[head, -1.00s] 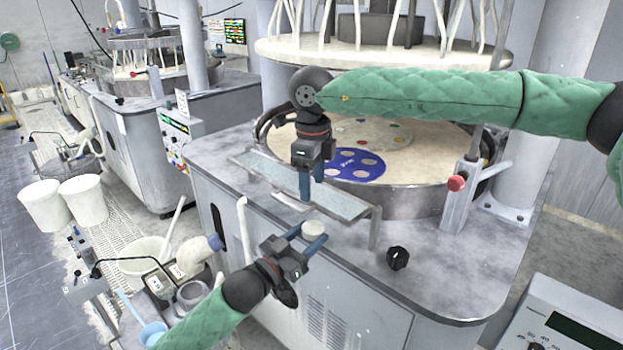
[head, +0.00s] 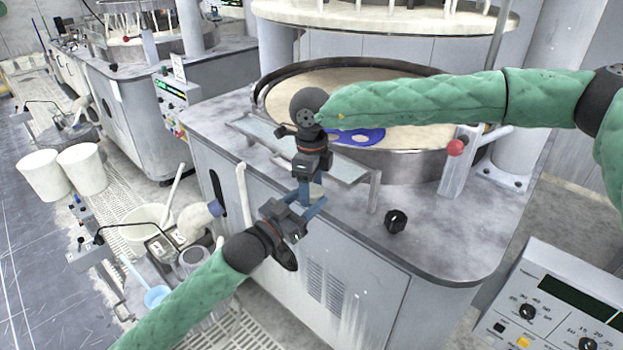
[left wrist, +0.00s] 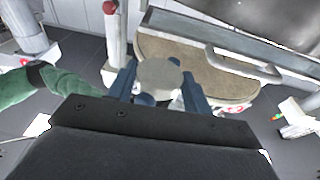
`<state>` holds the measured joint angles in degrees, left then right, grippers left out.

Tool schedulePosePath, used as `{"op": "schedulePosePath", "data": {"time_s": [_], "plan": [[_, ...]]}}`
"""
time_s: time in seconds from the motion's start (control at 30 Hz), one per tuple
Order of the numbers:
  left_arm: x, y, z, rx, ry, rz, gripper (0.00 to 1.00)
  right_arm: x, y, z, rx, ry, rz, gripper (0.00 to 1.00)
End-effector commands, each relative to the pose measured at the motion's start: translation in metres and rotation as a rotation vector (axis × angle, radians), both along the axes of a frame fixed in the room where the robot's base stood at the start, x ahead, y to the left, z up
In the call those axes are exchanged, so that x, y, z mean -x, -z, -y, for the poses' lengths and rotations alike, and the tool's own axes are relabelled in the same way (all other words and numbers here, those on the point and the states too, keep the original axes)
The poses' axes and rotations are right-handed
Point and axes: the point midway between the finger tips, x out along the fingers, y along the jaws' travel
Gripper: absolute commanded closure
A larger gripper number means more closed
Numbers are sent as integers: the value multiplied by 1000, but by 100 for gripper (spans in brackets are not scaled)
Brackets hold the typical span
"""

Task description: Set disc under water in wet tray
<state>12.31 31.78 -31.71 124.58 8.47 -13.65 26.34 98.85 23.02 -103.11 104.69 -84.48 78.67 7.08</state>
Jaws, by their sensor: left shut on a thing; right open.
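A small pale round disc (left wrist: 160,74) sits between the blue fingers of my left gripper (left wrist: 160,92), which is shut on it in the left wrist view. In the head view this left gripper (head: 311,207) is in front of the machine, and the disc is mostly hidden there. My right gripper (head: 305,190) is open, pointing down directly at the left gripper's fingertips. Whether it touches the disc I cannot tell. A long narrow tray (head: 345,169) with a pale bluish surface, seemingly the wet tray, stands behind both grippers at the platen's front.
A round beige platen (head: 410,105) with a dark rim lies behind the tray, with a blue disc carrier (head: 358,136) on it. A black knob (head: 396,221) and a red-knobbed post (head: 455,148) stand at the right. White buckets (head: 80,168) are at the left.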

Motion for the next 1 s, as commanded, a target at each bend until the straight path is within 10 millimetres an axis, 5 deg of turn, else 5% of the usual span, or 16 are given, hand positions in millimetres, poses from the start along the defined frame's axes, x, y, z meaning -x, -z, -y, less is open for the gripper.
{"op": "schedulePosePath", "data": {"time_s": [0.23,0.43,0.47,0.57,1.0], "plan": [[0,0,0,0,0,0,74,0,0,0,0,0,0,40],[0,0,0,0,0,0,74,0,0,0,0,0,0,75],[0,0,0,0,0,0,44,0,0,0,0,0,0,75],[0,0,0,0,0,0,25,0,0,0,0,0,0,75],[6,2,-5,-1,0,-1,25,0,0,0,0,0,0,75]]}}
